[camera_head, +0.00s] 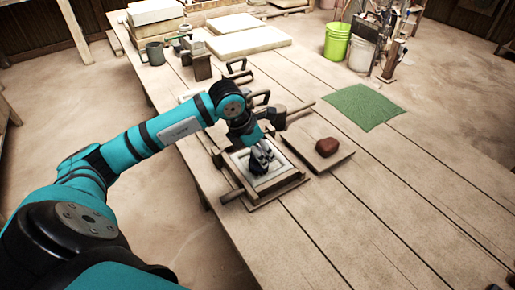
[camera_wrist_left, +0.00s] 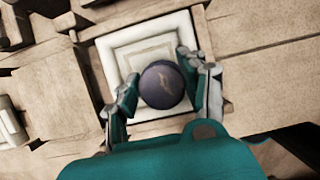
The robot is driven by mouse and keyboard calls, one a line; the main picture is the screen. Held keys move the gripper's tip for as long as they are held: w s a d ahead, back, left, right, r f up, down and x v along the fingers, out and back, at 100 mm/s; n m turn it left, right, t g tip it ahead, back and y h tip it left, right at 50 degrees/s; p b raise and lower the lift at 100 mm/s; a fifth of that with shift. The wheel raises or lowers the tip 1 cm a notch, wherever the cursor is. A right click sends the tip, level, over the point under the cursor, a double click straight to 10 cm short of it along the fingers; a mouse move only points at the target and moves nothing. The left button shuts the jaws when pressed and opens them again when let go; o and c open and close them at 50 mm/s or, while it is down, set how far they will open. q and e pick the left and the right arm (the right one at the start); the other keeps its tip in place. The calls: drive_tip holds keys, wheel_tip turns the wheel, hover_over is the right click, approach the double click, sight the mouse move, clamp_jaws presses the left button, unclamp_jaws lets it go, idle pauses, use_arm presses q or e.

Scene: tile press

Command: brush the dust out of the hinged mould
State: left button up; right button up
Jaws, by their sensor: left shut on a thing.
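The hinged mould (camera_head: 288,173) lies open on the table, a pale stepped square in a wooden frame. It also shows in the left wrist view (camera_wrist_left: 117,50). My left gripper (camera_head: 257,160) is over the mould and shut on a dark round-topped thing, seemingly the brush (camera_wrist_left: 162,84). In the left wrist view, my left gripper's fingers (camera_wrist_left: 158,88) sit on both sides of it. Its underside is hidden, so I cannot tell whether it touches the mould. No dust can be made out. My right gripper is not in view.
A reddish-brown lump (camera_head: 327,146) lies on a board right of the mould. A green mat (camera_head: 362,106) lies farther right. A grey mug (camera_head: 154,53) and pale slabs (camera_head: 248,41) stand at the far end. The near right tabletop (camera_head: 400,215) is clear.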

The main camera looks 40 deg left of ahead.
use_arm(q)
drive_tip(key=shift+d, duration=0.25)
drive_tip(key=shift+w+d, duration=0.25)
drive_tip(key=shift+w, duration=0.4)
drive_tip(key=shift+w+d+f, duration=0.15)
drive_tip(key=shift+w+d, duration=0.1)
drive_tip(key=shift+w, duration=0.55)
drive_tip(key=shift+s+a+b, duration=0.3)
drive_tip(key=shift+a+b, duration=0.05)
drive_tip(key=shift+a, duration=0.3)
drive_tip(key=shift+s+a+b, duration=0.3)
drive_tip(key=shift+a, duration=0.3)
drive_tip(key=shift+r, duration=0.2)
